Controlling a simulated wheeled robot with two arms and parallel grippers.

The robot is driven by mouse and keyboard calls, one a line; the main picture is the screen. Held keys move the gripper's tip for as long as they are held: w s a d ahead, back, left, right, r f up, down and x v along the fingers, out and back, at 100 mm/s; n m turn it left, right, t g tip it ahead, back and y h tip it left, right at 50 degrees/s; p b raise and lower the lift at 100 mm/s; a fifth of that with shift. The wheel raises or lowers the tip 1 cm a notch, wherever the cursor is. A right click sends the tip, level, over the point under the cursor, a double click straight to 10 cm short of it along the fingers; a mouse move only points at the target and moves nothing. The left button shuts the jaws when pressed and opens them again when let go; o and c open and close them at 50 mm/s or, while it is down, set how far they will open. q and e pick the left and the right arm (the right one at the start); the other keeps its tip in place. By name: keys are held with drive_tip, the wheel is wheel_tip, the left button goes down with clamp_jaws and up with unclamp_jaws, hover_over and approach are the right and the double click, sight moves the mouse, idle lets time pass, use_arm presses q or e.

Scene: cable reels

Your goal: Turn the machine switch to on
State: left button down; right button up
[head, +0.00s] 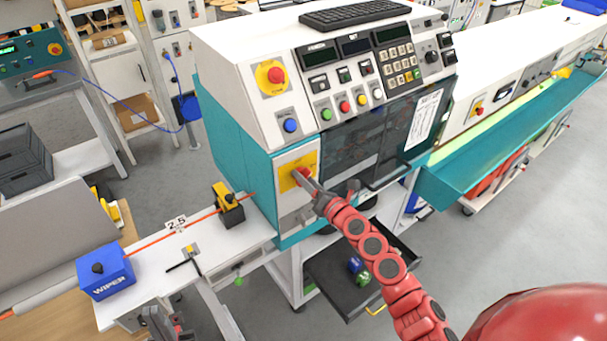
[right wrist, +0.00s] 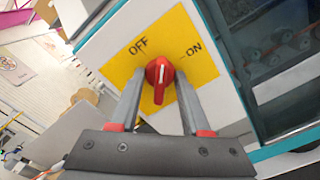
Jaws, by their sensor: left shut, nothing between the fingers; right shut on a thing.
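The machine switch is a red rotary knob (right wrist: 159,82) on a yellow plate (right wrist: 205,68) marked OFF at upper left and ON at upper right in the right wrist view. The knob's white mark points up, between the two words. My right gripper (head: 304,178) is at the switch on the machine's front, its two fingers on either side of the knob and shut on it. The yellow plate (head: 297,160) also shows in the head view, with the knob partly hidden by the gripper. My left gripper (head: 155,318) is low at the left, partly cut off by the frame edge, shut and empty.
The teal and white machine (head: 235,150) carries a red emergency button (head: 275,75) and several coloured buttons above the switch. An orange cable runs through a blue wiper block (head: 106,275) and a yellow-black guide (head: 228,208) at left. An open drawer (head: 335,275) lies below.

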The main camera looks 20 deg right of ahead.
drive_tip(key=m+p, duration=0.1)
drive_tip(key=m, duration=0.1)
drive_tip(key=shift+r+m, duration=0.15)
drive_tip(key=shift+m, duration=0.15)
drive_tip(key=shift+f+m, duration=0.2)
drive_tip(key=shift+m, duration=0.8)
drive_tip(key=m, duration=0.4)
drive_tip(key=o, duration=0.9)
drive_tip(key=shift+o, duration=0.2)
drive_tip(key=v, duration=0.8)
